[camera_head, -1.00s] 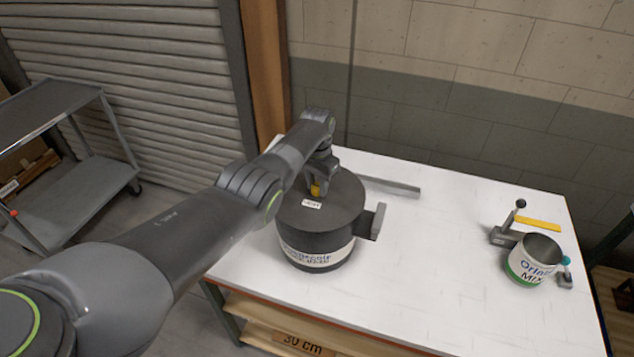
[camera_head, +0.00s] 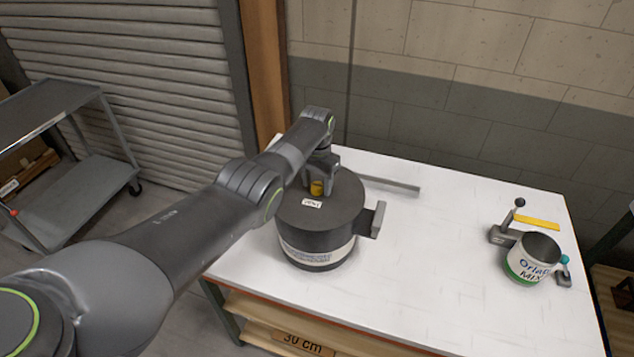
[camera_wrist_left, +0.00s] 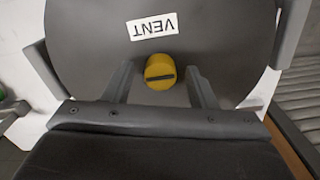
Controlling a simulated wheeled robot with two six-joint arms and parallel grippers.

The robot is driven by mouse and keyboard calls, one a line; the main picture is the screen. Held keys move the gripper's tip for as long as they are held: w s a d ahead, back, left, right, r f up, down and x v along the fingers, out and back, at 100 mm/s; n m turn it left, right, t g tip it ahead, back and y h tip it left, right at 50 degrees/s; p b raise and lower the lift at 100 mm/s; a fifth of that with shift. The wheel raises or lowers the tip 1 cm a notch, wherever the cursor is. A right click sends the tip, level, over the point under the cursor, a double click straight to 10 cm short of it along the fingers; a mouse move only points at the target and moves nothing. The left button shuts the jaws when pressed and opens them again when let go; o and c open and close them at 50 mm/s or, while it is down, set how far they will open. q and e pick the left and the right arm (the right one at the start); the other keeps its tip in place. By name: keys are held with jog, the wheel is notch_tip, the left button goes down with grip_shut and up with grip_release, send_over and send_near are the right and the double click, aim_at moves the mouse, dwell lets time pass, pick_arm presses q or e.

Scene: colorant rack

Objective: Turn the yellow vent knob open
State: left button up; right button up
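The yellow vent knob (camera_head: 317,188) stands on the lid of the dark round pot (camera_head: 318,212), behind a white VENT label (camera_head: 312,204). In the left wrist view the knob (camera_wrist_left: 160,72) is a short yellow cylinder with a dark slot lying nearly level across its face. My left gripper (camera_head: 319,180) is over the lid at the knob. In the wrist view its fingers (camera_wrist_left: 160,82) are spread on both sides of the knob, with dark lid showing between each finger and the knob. My right gripper is in neither view.
The pot has a side bracket (camera_head: 377,220) on its right. A grey bar (camera_head: 392,186) lies behind it. A labelled can (camera_head: 533,259) stands at the right of the white table (camera_head: 440,270), near a yellow strip (camera_head: 538,223). The table's middle is clear.

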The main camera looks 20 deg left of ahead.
aim_at(317, 185)
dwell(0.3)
pick_arm(q)
notch_tip(317, 185, up, 18)
jog(key=b, duration=0.2)
jog(key=shift+f+b, duration=0.25)
jog(key=shift+b, duration=0.1)
jog(key=shift+f, duration=0.1)
